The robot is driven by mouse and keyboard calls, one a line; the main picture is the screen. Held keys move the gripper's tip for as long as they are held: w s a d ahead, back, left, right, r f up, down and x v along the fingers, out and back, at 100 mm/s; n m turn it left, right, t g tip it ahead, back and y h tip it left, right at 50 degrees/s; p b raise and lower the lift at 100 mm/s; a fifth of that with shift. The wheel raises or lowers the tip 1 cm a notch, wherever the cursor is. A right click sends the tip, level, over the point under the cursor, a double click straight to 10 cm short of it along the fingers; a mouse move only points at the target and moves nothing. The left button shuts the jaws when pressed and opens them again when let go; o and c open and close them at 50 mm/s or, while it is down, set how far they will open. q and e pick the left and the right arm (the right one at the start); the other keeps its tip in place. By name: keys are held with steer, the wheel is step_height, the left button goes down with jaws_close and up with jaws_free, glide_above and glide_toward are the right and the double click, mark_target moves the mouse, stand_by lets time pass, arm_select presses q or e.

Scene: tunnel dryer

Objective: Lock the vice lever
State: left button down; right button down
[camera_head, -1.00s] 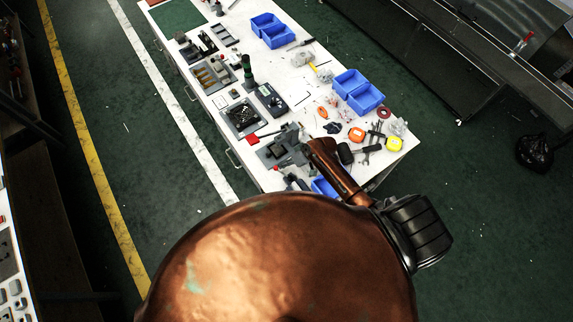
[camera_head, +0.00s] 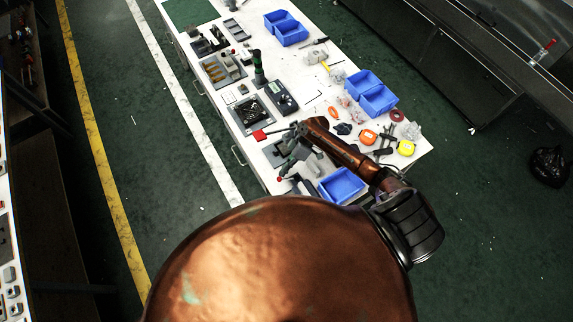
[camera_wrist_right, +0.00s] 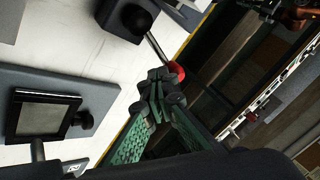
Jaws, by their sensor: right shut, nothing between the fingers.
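The vice lever is a thin metal rod with a red ball knob (camera_wrist_right: 177,70), running out from a dark block (camera_wrist_right: 126,17) in the right wrist view. In the head view a red knob (camera_head: 279,180) shows at the bench's near left edge, beside grey vice parts partly hidden by my right arm. My right gripper (camera_wrist_right: 163,88) is shut and empty, its fingertips right at the red knob; whether they touch it I cannot tell. In the head view the right gripper (camera_head: 285,170) is small, pointing down by the bench edge. My left gripper is out of view.
A grey plate with a dark square (camera_wrist_right: 45,115) lies near the gripper. Green floor (camera_head: 185,150) is clear on the left.

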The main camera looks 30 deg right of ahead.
steer(key=shift+s+a+f+n+g, duration=0.1)
steer(key=shift+s+a+n+g, duration=0.05)
steer(key=shift+n+g, duration=0.2)
steer(key=shift+s+a+n+g+b, duration=0.25)
steer(key=shift+n+g+b, duration=0.1)
steer(key=shift+n, duration=0.4)
steer(key=shift+s+h, duration=0.2)
steer(key=shift+h, duration=0.1)
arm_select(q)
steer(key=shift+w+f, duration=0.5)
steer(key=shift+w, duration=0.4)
arm_select(e)
steer(key=shift+s+a, duration=0.1)
steer(key=shift+s, duration=0.05)
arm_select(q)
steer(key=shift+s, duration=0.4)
arm_select(e)
steer(key=shift+s, duration=0.1)
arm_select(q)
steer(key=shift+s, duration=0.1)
